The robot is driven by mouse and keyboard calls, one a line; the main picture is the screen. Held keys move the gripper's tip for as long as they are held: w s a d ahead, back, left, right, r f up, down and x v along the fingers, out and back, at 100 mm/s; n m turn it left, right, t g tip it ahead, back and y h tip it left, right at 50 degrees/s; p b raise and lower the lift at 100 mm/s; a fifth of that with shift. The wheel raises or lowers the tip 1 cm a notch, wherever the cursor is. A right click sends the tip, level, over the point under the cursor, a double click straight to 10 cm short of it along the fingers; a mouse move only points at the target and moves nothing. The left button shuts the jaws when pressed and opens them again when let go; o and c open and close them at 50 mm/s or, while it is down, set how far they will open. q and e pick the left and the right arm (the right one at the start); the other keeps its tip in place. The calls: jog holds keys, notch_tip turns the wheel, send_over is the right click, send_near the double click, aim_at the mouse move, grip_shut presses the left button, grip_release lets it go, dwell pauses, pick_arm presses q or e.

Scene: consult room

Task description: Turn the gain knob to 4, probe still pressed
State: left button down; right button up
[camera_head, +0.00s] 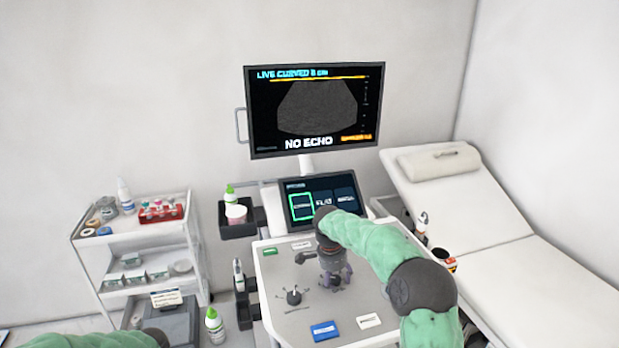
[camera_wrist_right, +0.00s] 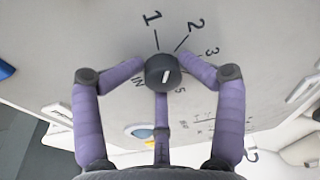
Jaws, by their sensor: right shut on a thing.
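My right gripper (camera_head: 335,278) reaches down onto the console panel (camera_head: 285,265). In the right wrist view its purple fingers (camera_wrist_right: 162,72) are shut on the gain knob (camera_wrist_right: 163,76), a dark round knob with a white mark. The numbers 1, 2, 3 and 5 show around it; the 4 is hidden by a finger. I cannot tell the exact setting. In the head view the gripper mostly hides this knob. The monitor (camera_head: 315,110) reads "NO ECHO" and "LIVE CURVED". No probe is seen pressed on anything. Only part of my left arm shows at the bottom left.
Another dark knob (camera_head: 293,295) stands left of my gripper on the panel. The touchscreen (camera_head: 318,202) is behind it. A blue block (camera_head: 325,330) lies at the panel's front. A handheld device (camera_head: 238,272) sits at the console's left side. A couch (camera_head: 500,235) stands right, a trolley (camera_head: 140,235) left.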

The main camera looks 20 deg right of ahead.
jog(key=shift+s+d+f, duration=0.15)
jog(key=shift+f, duration=0.05)
jog(key=shift+r, duration=1.2)
jog(key=n, duration=0.4)
jog(key=shift+t, duration=0.3)
jog(key=n+y, duration=0.1)
jog(key=n, duration=0.4)
jog(key=shift+t, duration=0.3)
jog(key=shift+f, duration=0.15)
